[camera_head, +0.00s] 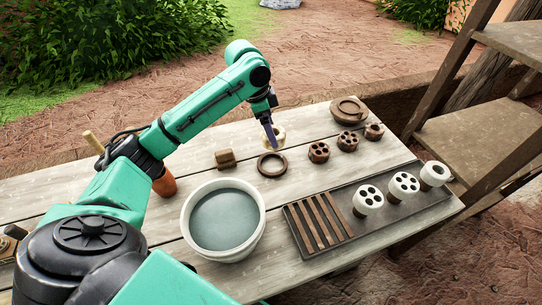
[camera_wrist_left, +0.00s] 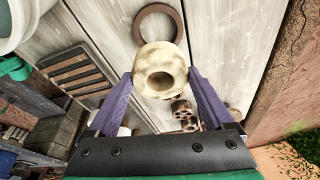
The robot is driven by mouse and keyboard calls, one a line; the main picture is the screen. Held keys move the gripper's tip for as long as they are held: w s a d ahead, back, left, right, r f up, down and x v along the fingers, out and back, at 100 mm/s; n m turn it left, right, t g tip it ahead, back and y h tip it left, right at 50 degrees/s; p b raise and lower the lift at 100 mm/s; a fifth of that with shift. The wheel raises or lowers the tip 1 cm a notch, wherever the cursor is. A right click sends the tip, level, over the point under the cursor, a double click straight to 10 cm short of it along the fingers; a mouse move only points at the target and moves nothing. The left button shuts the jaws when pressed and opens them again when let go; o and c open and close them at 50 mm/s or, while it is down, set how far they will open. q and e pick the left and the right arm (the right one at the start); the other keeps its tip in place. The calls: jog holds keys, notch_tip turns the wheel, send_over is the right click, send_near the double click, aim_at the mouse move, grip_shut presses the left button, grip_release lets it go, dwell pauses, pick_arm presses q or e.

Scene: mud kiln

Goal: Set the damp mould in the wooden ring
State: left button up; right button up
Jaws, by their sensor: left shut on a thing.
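The damp mould (camera_head: 279,135) is a cream, mottled round piece with a hole in its middle. It also shows large in the left wrist view (camera_wrist_left: 160,57). My left gripper (camera_head: 270,128) is shut on it, with one purple finger on each side. The wooden ring (camera_head: 272,175) is a dark brown hoop lying flat on the table. In the head view it lies just in front of the held mould, and it shows empty. My right gripper is not in view.
A white bucket of grey water (camera_head: 252,239) stands in front of the ring. A small brown block (camera_head: 225,158) lies left of it, and brown holed pieces (camera_head: 319,152) stand to its right. A dark tray (camera_head: 400,219) holds slats and white holed pieces. A round brown dish (camera_head: 349,111) is behind.

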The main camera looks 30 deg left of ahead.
aim_at(262, 134)
pick_arm(q)
notch_tip(262, 134, down, 11)
jog(key=o, duration=1.4)
jog(key=v, duration=1.2)
jog(key=shift+r, duration=0.15)
